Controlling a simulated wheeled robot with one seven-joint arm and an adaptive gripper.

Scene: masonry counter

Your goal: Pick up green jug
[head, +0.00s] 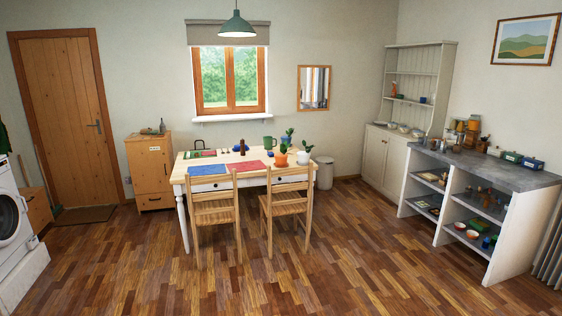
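A green jug (268,143) stands upright at the far side of the wooden table (187,167), right of the window's middle. It is small in the head view, and its lower part is close behind a plant in an orange pot (281,159). My gripper is not in view, so I cannot see where it is relative to the jug.
Two wooden chairs (214,212) (286,203) stand at the table's near side. A second plant in a white pot (303,157) is right of the jug. The masonry counter (490,172) is at right, a washing machine (12,210) at left. The foreground floor (330,270) is clear.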

